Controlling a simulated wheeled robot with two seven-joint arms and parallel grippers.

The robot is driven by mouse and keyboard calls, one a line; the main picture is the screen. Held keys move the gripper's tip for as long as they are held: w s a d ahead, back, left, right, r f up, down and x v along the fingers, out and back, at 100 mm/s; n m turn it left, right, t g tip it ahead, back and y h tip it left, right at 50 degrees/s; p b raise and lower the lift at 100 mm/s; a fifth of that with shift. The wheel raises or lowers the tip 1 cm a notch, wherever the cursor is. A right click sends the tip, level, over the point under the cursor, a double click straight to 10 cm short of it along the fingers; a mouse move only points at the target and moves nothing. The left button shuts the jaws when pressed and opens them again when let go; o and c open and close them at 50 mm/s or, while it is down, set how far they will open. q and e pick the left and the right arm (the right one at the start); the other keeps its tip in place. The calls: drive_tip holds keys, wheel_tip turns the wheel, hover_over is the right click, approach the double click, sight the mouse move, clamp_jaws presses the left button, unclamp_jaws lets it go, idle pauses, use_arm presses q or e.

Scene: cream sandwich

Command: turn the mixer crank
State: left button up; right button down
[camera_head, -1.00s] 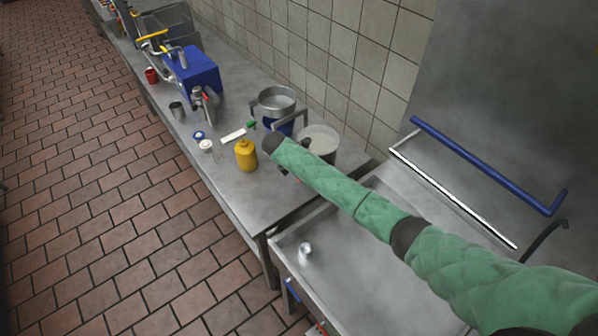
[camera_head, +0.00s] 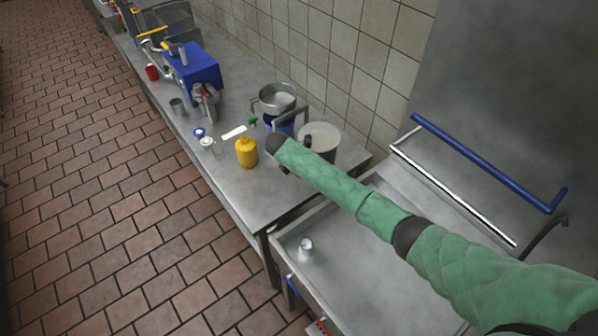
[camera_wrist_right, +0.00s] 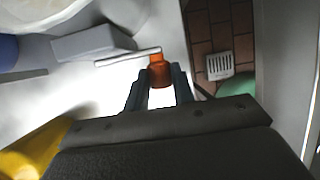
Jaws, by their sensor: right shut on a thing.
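The mixer crank shows in the right wrist view as a thin pale rod (camera_wrist_right: 125,57) ending in an orange handle (camera_wrist_right: 160,70). My right gripper (camera_wrist_right: 162,88) is shut on this handle, which stands between its two dark fingers. A grey block (camera_wrist_right: 92,43) and part of a pale bowl lie beside the rod. In the head view, a pot of pale cream (camera_head: 322,132) stands just beyond my green right arm, with a grey arched frame (camera_head: 291,112) beside it. The arm hides the crank and the right fingertips there. My left gripper is not in view.
A yellow bottle (camera_head: 246,153) stands close to the right wrist. A metal pot (camera_head: 277,97), a blue machine (camera_head: 196,66) and small containers stand further along the steel table (camera_head: 262,190).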

drive_tip(key=shift+s+f+t+y, duration=0.1)
drive_tip(key=shift+f+t+y, duration=0.3)
drive_tip(key=shift+f+t, duration=0.3)
drive_tip(key=shift+f+m+t+y+b, duration=0.3)
drive_tip(key=shift+t+y+b, duration=0.1)
drive_tip(key=shift+t+b, duration=0.15)
drive_tip(key=shift+f+t+y+b, duration=0.3)
drive_tip(key=shift+f+t+b, duration=0.1)
drive_tip(key=shift+t, duration=0.15)
drive_tip(key=shift+a+f+m+t+y+b, duration=0.15)
drive_tip(key=shift+f+m+t+y+b, duration=0.3)
drive_tip(key=shift+t+b, duration=0.35)
drive_tip(key=shift+w+r, duration=0.1)
drive_tip(key=shift+w, duration=0.1)
drive_tip(key=c, duration=1.2)
unclamp_jaws()
drive_tip(key=shift+o, duration=0.2)
